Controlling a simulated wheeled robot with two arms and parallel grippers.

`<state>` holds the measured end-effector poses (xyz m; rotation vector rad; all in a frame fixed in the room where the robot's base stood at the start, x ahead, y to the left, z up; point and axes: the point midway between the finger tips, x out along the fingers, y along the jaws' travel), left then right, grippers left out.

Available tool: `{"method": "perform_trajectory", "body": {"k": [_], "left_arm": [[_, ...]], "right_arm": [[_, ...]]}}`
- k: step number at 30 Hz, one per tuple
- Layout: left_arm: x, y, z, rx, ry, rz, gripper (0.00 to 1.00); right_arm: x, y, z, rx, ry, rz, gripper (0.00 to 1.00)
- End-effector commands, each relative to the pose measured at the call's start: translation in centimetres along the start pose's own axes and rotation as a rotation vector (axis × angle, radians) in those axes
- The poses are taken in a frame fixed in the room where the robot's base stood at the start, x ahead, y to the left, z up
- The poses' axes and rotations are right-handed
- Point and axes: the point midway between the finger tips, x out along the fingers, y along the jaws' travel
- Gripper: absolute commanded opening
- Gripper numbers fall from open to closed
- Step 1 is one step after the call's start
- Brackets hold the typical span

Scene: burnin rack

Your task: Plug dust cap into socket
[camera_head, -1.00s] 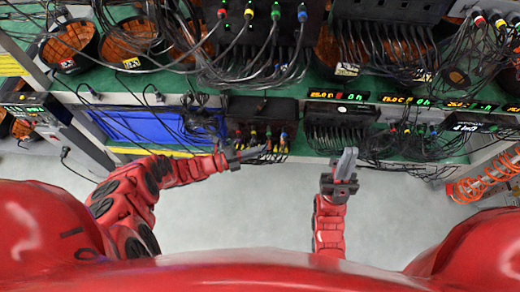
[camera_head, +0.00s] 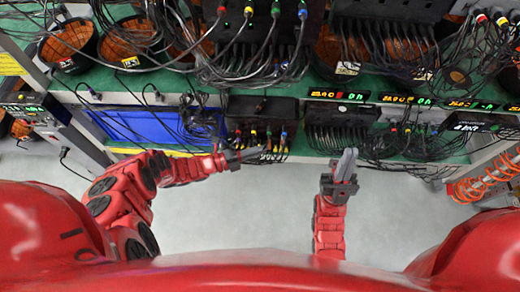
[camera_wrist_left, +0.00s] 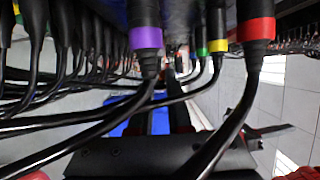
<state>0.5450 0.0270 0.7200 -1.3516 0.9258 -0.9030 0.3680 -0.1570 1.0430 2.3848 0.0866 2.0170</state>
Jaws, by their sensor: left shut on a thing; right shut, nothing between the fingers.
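My left gripper (camera_head: 252,153) is at the front edge of the lower shelf, just below a black unit with several colour-banded plugs. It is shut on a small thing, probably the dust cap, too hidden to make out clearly. In the left wrist view the dark fingers reach away behind hanging cables. Purple (camera_wrist_left: 146,38), yellow (camera_wrist_left: 217,46), green (camera_wrist_left: 202,52) and red (camera_wrist_left: 256,28) banded plugs hang close around them. The target socket cannot be told apart. My right gripper (camera_head: 344,166) is shut and empty, pointing up in front of the shelf, to the right of the left one.
Black units with dense cables fill the upper shelf and the lower shelf (camera_head: 310,158). A blue panel (camera_head: 150,126) is on the left. Lit displays (camera_head: 338,95) line the shelf edge. An orange coil (camera_head: 490,180) hangs at right. The grey floor (camera_head: 265,215) in front is clear.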

Motion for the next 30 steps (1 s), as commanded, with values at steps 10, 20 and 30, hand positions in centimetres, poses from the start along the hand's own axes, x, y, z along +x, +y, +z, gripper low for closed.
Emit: {"method": "perform_trajectory", "body": {"k": [10, 20, 30], "left_arm": [[0.0, 0.0, 0.1, 0.001, 0.000, 0.000, 0.00], [0.2, 0.1, 0.7, 0.004, 0.000, 0.000, 0.00], [0.6, 0.1, 1.6, 0.004, 0.000, 0.000, 0.00]], "right_arm": [[-0.1, 0.0, 0.0, 0.000, 0.000, 0.000, 0.00], [-0.9, 0.0, 0.1, 0.000, 0.000, 0.000, 0.00], [-1.7, -0.1, 0.3, 0.000, 0.000, 0.000, 0.00]]}}
